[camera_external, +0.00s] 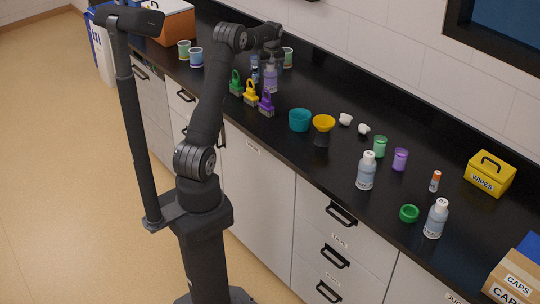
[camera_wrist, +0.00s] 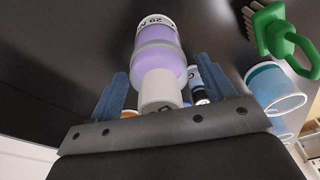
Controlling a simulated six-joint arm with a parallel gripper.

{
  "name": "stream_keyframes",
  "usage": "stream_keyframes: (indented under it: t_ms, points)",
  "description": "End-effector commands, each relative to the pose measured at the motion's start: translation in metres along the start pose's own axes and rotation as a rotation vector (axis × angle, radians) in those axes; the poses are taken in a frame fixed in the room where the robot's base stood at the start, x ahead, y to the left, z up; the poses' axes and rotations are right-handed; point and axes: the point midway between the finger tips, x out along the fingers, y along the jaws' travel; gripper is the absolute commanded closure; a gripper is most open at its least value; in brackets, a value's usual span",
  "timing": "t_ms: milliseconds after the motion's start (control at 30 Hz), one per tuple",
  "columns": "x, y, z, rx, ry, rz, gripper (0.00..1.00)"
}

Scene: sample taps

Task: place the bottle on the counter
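A bottle of lavender liquid (camera_external: 271,79) appears to stand upright at the back left of the counter (camera_external: 320,90). In the wrist view the same bottle (camera_wrist: 159,62) has its white cap towards my gripper and a printed label at its far end. My gripper (camera_wrist: 163,75) has one blue finger on each side of the bottle, with narrow gaps visible, so it looks open around it. In the external view my gripper (camera_external: 270,58) is just above the bottle, and its fingers are hard to make out.
Green (camera_external: 236,83), yellow (camera_external: 250,93) and purple (camera_external: 266,104) brushes stand in front of the bottle. Several cups are close by, including a blue one (camera_wrist: 274,88). A small vial (camera_wrist: 199,88) is beside the bottle.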

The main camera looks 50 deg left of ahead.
Motion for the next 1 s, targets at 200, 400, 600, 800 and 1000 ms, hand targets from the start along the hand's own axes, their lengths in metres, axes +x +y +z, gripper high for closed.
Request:
stream_keyframes:
  t_ms: [200,400,600,800,1000]
  points:
    - [-0.005,0.000,-0.001,0.000,0.001,0.001,0.25]
    - [-0.039,0.000,-0.001,0.000,0.003,0.003,0.25]
    - [-0.082,0.000,-0.001,-0.001,0.002,0.002,0.25]
    - [-0.113,0.000,-0.001,0.000,0.002,0.001,0.25]
    - [-0.123,0.000,0.000,0.000,-0.001,-0.001,0.39]
